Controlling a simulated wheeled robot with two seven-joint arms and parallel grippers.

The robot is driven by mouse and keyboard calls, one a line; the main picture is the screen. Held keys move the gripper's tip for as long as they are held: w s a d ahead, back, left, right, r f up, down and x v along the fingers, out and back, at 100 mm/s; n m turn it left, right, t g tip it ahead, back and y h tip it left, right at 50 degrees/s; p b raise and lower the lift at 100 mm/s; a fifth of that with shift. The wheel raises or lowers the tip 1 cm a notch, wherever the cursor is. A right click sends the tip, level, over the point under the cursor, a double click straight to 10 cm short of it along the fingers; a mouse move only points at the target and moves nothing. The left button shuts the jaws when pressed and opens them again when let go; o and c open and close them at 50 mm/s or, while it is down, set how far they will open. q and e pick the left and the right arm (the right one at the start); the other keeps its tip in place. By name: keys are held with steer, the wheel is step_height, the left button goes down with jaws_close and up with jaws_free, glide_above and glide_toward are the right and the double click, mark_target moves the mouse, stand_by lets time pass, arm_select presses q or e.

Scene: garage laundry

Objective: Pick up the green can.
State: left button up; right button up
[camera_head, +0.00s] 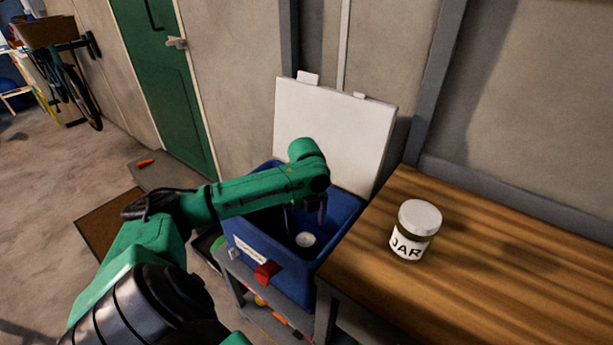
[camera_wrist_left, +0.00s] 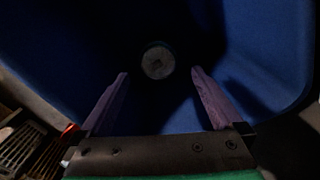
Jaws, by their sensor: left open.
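The can (camera_head: 305,239) stands in the blue cooler (camera_head: 290,286). In the head view only its pale round top shows clearly. In the left wrist view the can (camera_wrist_left: 158,62) shows its round top, with a dim greenish side in shadow. My left gripper (camera_head: 306,215) reaches down into the open cooler above the can. In the left wrist view its two purple fingers (camera_wrist_left: 159,75) are spread, with the can beyond their tips and nothing between them. I cannot tell how far the tips are above the can. My right gripper is not in view.
The cooler's white lid (camera_head: 335,130) stands open behind it. The cooler sits on a grey cart (camera_head: 233,271). A wooden table (camera_head: 500,270) to the right bears a jar (camera_head: 408,248) with a white lid. Cooler walls surround my gripper closely.

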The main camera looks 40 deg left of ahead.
mark_target(306, 252)
arm_select(q)
step_height(306, 252, down, 13)
steer(key=shift+s+d+b, duration=0.1)
steer(key=shift+s+b, duration=0.05)
steer(key=shift+b, duration=0.45)
steer(key=shift+r, duration=0.1)
steer(key=c, duration=1.1)
